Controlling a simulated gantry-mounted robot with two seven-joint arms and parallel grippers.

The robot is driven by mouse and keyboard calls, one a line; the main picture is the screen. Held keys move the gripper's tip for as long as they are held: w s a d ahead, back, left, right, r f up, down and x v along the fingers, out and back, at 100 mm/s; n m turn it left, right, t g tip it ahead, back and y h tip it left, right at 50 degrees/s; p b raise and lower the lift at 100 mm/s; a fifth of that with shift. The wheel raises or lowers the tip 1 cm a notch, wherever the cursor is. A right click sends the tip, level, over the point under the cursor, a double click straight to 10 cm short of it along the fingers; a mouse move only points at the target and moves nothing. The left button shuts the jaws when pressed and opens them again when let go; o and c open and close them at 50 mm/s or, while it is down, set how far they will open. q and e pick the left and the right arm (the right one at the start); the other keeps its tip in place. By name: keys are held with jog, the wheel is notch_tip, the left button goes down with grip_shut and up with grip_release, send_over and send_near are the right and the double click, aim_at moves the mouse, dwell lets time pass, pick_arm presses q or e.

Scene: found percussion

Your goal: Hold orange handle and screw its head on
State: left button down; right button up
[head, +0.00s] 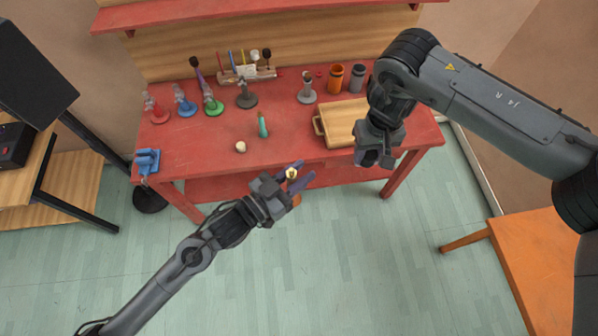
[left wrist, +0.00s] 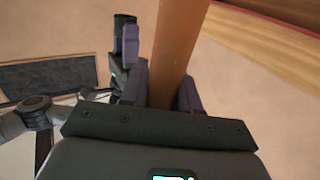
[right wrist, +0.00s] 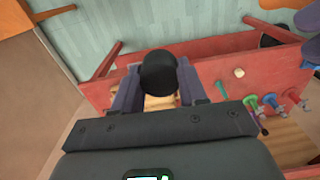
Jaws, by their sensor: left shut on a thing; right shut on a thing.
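My left gripper (head: 298,178) is shut on the orange handle (left wrist: 181,45), in front of the red table's front edge. In the head view the handle is seen nearly end-on, with a pale yellowish tip facing up. In the left wrist view it rises between the fingers. My right gripper (head: 372,160) is shut on a round black head (right wrist: 158,73), which shows between its fingers in the right wrist view. The right gripper is up and to the right of the left one in the head view, and the head and handle are apart. The head's joining side is hidden.
The red table (head: 200,150) carries a wooden tray (head: 350,112), an orange cup (head: 336,75), a grey cup (head: 357,77), a teal handle (head: 262,127), a cream ball (head: 241,147) and several coloured stands. A blue vise (head: 147,160) is at the left corner. Open floor lies in front.

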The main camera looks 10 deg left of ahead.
jog(key=s+a+r+n, duration=0.4)
jog(key=a+r, duration=0.4)
jog(key=a, duration=0.2)
notch_tip(320, 180, up, 5)
jog(key=n, duration=0.3)
send_over(291, 169)
jog(key=shift+s+r, duration=0.1)
jog(key=shift+f, duration=2.05)
jog(key=shift+f, duration=0.85)
jog(key=shift+f, duration=0.55)
jog(key=shift+m, duration=0.3)
